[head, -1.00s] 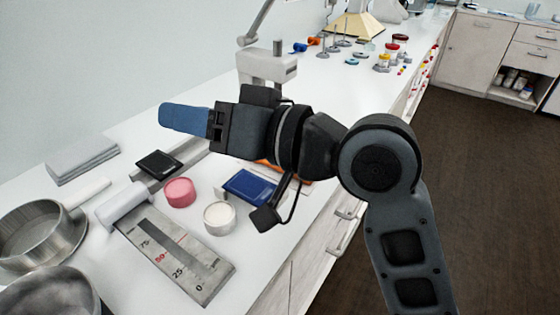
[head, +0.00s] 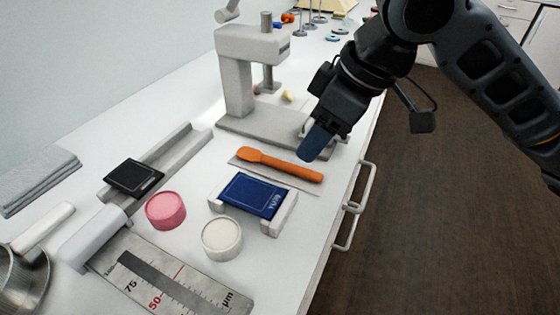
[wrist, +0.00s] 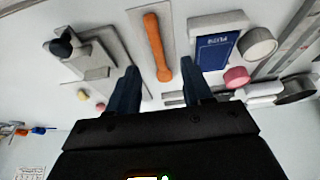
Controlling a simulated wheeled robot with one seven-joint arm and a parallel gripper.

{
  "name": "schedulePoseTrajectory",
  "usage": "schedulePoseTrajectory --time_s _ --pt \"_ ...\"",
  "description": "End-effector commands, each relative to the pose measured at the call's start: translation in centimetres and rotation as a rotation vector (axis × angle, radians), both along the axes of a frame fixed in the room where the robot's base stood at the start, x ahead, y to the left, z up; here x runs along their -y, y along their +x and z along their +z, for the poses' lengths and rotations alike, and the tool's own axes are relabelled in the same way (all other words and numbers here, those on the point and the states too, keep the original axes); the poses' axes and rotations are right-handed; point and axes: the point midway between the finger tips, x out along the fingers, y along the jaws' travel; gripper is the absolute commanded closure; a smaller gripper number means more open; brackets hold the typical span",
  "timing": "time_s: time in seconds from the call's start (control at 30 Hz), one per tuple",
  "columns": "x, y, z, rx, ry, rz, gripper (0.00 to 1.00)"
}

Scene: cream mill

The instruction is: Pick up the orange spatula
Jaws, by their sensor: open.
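The orange spatula (head: 280,164) lies flat on a thin grey mat (head: 245,163) on the white counter, its rounded end to the left and its handle to the right. In the wrist view the spatula (wrist: 157,47) shows beyond and between my fingers. My gripper (head: 311,154) is in the air above the counter, its blue fingers near the spatula's handle end in the head view. In the wrist view my gripper (wrist: 161,78) is open and empty, with its two fingers apart.
A blue card (head: 252,194) on a white holder (head: 278,216) lies close in front of the spatula. A grey press-like stand (head: 236,85) is behind it. A pink tub (head: 166,210) and a white tub (head: 221,237) stand to the front left. The counter's edge is at right.

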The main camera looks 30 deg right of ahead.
Motion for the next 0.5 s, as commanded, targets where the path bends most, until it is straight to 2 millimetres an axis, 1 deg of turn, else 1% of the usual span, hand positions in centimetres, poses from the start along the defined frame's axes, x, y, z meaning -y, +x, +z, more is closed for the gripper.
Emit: schedulePoseTrajectory --time_s 0.33,0.5 --pt "-0.6 1.2 -3.2 -0.003 -0.001 -0.001 0.50" --pt "-1.0 2.3 -5.5 -0.002 0.000 -0.001 0.50"
